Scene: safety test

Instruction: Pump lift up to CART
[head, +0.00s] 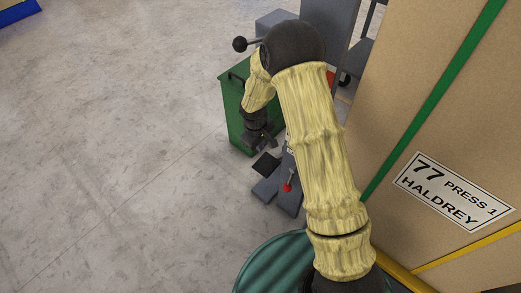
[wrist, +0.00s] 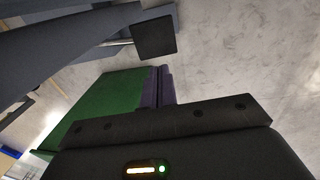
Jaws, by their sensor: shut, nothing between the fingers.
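A grey lift (head: 290,198) stands partly hidden behind my arm. A square black pedal pad (head: 265,165) sticks out low from it. The pad also shows at the top of the wrist view (wrist: 154,38), on the end of a bar. A lever with a red knob (head: 287,187) is beside the pad. My gripper (head: 268,147) points down just above and behind the pad, in front of the green cabinet. Its fingers (wrist: 158,88) are shut and empty. They look apart from the pad. A label by my arm is mostly hidden; I cannot tell a CART mark.
A green cabinet (head: 235,110) stands behind my gripper. A tall brown carton (head: 420,100), labelled "77 PRESS 1 HALDREY", fills the right. A green ribbed round top (head: 265,265) is at the bottom.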

